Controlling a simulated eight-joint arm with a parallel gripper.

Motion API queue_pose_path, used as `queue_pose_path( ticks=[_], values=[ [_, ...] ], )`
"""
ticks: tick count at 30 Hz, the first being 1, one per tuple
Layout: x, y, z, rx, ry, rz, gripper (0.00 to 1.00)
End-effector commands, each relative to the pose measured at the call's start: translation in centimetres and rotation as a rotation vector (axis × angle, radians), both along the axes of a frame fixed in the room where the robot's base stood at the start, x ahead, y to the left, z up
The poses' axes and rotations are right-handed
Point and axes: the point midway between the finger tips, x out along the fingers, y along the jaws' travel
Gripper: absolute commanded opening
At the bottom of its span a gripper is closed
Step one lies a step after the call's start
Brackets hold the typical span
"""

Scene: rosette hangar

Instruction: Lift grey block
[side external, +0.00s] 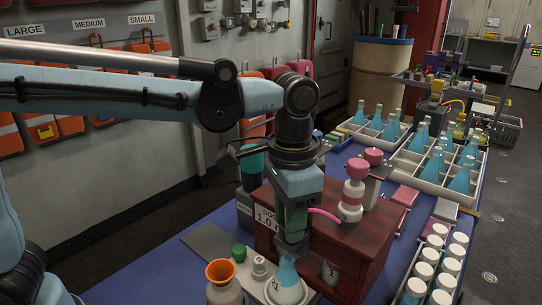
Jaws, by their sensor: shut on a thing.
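My gripper (291,250) points straight down at the front of the table and is shut on the neck of a flask of blue liquid (286,274). The flask stands upright at a round white dish (286,292); whether it touches the dish is unclear. A small grey-lilac block (445,210) sits at the right side of the table, away from my gripper. I cannot tell whether it is the grey block of the task. The fingertips partly hide the flask's neck.
A dark red wooden cabinet (362,247) stands right behind my gripper, with pink-capped bottles (353,190) on top. An orange funnel (221,271) and a green-capped bottle (239,253) stand close to the left. White trays (400,161) of blue flasks fill the back right.

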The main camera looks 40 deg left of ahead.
Motion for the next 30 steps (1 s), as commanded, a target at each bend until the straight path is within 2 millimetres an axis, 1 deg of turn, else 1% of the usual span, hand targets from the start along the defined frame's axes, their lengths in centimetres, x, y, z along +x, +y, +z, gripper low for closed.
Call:
queue_pose_path(
  ticks=[30],
  values=[
    [0.1, 0.0, 4.5, 0.001, -0.002, 0.0, 0.13]
  ],
)
